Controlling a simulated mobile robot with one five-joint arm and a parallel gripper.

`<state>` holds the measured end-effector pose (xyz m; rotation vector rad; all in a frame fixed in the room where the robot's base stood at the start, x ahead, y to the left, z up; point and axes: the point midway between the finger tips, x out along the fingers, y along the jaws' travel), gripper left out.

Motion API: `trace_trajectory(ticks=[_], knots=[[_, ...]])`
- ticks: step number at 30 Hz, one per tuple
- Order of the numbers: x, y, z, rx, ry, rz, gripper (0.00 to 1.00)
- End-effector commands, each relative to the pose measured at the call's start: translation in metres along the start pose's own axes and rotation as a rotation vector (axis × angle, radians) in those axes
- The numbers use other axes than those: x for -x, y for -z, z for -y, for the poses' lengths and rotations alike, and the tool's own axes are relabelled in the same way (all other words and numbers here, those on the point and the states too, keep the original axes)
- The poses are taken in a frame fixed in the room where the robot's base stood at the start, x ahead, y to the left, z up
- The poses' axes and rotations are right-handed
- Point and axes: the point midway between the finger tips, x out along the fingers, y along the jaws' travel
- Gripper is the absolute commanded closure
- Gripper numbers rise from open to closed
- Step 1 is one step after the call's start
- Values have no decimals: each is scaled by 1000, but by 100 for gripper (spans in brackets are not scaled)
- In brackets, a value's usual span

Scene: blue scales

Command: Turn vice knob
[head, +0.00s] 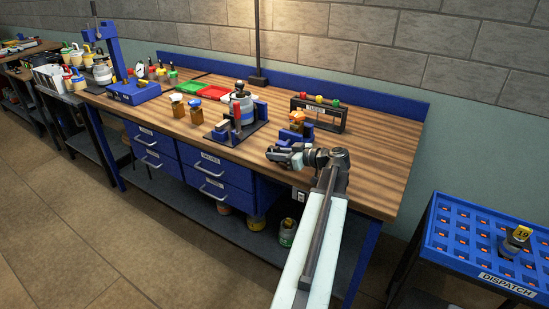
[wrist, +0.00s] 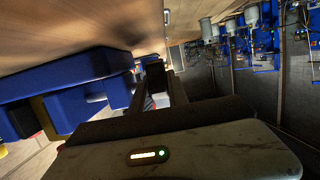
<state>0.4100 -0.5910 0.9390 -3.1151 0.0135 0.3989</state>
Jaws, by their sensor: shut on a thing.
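The small blue vice (head: 291,135) stands on the wooden bench, with an amber jar (head: 297,120) at its jaws. In the wrist view the vice's blue blocks (wrist: 65,88) fill the left side. A short grey rod (wrist: 97,98) runs from the blue block towards my fingers. My gripper (head: 275,155) is low over the bench, just in front of the vice. Its fingers (wrist: 155,88) are shut on the vice knob, which they mostly hide; its turn angle cannot be told.
Behind and left, a grey bottle (head: 239,109) stands in a blue fixture on a black plate. A black rack (head: 319,117) with coloured knobs stands behind the vice. A blue dispatch tray (head: 460,243) is at right. The bench's right end is clear.

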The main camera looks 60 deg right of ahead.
Motion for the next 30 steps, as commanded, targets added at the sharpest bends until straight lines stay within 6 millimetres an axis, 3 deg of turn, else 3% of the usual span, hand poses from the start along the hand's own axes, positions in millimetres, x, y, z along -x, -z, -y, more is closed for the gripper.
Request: trace_trajectory(ticks=[8, 9, 10, 20, 30], knots=[[0, -1, 1, 1, 2, 4, 100], [0, -1, 1, 1, 2, 4, 74], [0, -1, 1, 1, 2, 3, 71], [3, 0, 0, 0, 0, 2, 71], [64, 2, 0, -1, -2, 2, 71]])
